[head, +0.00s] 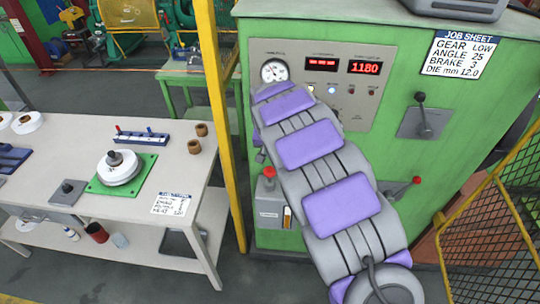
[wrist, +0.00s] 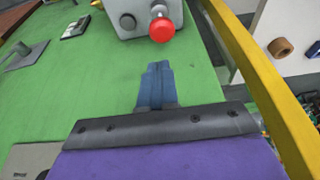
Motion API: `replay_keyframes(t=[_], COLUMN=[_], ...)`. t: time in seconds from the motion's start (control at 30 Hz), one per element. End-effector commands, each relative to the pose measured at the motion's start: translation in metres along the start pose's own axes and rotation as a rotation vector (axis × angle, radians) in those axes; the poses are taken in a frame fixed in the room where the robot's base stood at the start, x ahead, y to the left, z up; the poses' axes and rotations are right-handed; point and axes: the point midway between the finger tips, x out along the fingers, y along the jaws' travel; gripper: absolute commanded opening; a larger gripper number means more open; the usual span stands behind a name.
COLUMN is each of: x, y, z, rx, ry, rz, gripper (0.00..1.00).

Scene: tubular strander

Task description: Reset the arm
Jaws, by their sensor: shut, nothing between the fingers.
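My arm, with grey links and purple pads, reaches up across the front of the green cabinet (head: 400,60) in the head view. My gripper's blue fingers (wrist: 157,84) show in the wrist view, closed together and empty. They are in front of the green cabinet face, near a red knob (wrist: 161,30) on a grey box (wrist: 128,15). A gap shows between the fingertips and the knob in the picture. In the head view the red knob (head: 269,172) and box (head: 270,202) are left of my arm. The fingers cannot be made out there.
A yellow post (head: 221,100) stands left of the cabinet, with a workbench (head: 110,210) beyond it. A control panel (head: 345,108), a black-knobbed lever (head: 421,110) and a red-knobbed lever (head: 405,190) are on the cabinet. A yellow mesh guard (head: 490,230) is at right.

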Motion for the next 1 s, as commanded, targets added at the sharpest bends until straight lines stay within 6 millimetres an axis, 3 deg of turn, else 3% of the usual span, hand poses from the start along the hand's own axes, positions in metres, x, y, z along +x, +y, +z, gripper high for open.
replay_keyframes(t=[0.43, 0.57, 0.77, 1.0], x=[0.000, -0.008, -0.050, -0.108], y=[-0.001, 0.009, 0.062, 0.126], z=[0.000, 0.003, 0.028, 0.088], rx=[-0.001, 0.006, 0.036, 0.074], ry=[0.001, -0.003, -0.036, -0.114], rz=[0.001, 0.010, 0.059, 0.101], gripper=[0.00, 0.00, 0.00, 0.00])
